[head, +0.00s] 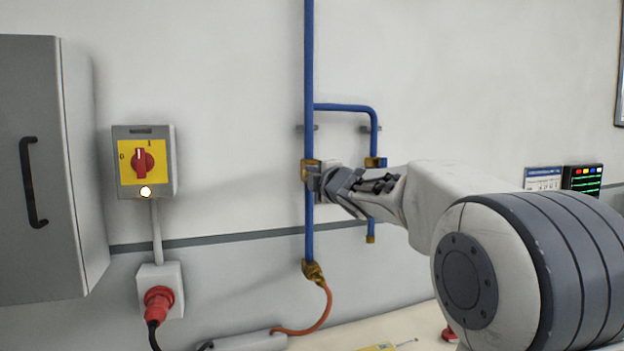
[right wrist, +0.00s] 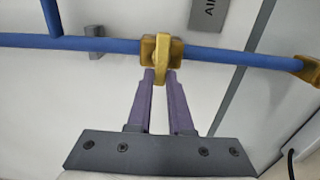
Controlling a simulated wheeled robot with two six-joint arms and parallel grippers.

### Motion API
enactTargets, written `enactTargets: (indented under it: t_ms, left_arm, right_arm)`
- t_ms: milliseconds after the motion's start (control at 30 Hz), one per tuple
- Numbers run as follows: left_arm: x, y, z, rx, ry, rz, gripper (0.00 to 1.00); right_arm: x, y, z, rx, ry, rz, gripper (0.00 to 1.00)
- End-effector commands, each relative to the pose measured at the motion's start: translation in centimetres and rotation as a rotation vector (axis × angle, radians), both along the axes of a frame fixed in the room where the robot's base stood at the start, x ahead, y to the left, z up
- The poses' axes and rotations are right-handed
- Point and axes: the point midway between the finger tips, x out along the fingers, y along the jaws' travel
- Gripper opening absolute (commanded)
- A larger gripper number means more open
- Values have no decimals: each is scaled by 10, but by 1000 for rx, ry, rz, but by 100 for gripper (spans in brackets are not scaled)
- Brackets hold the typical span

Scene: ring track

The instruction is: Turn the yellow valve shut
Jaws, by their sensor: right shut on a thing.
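The yellow valve (head: 307,170) sits on the vertical blue pipe (head: 309,60) in the head view, partly hidden by my right gripper (head: 327,182). In the right wrist view the valve body (right wrist: 148,50) is on the blue pipe (right wrist: 90,43). Its yellow handle (right wrist: 162,55) appears to lie across the pipe there. The fingertips of my right gripper (right wrist: 162,76) are shut on the handle's end. The contact itself is small in the picture. My left gripper is in neither view.
A blue branch pipe (head: 345,106) with a brass fitting (head: 375,162) runs close to the right. An orange hose (head: 322,310) hangs below the main pipe. A switch box (head: 145,162) and grey cabinet (head: 30,170) are on the left. The wall between is clear.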

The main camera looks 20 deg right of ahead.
Motion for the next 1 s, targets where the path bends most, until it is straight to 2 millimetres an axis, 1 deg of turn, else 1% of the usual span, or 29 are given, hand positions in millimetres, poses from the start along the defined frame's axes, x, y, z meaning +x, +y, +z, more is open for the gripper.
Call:
enactTargets:
  t_ms: [500,533,567,600,867,1000]
  left_arm:
    - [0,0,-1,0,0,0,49]
    - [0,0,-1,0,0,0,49]
    - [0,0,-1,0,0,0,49]
    - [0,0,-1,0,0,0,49]
    - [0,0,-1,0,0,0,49]
    - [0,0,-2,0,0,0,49]
  right_arm:
    - [0,1,-1,-18,0,2,0]
    - [0,1,-1,-18,0,2,30]
    - [0,1,-1,-18,0,2,42]
    - [0,1,-1,-17,0,1,49]
    - [0,0,-1,-16,0,1,49]
    - [-7,0,-1,-16,-1,0,49]
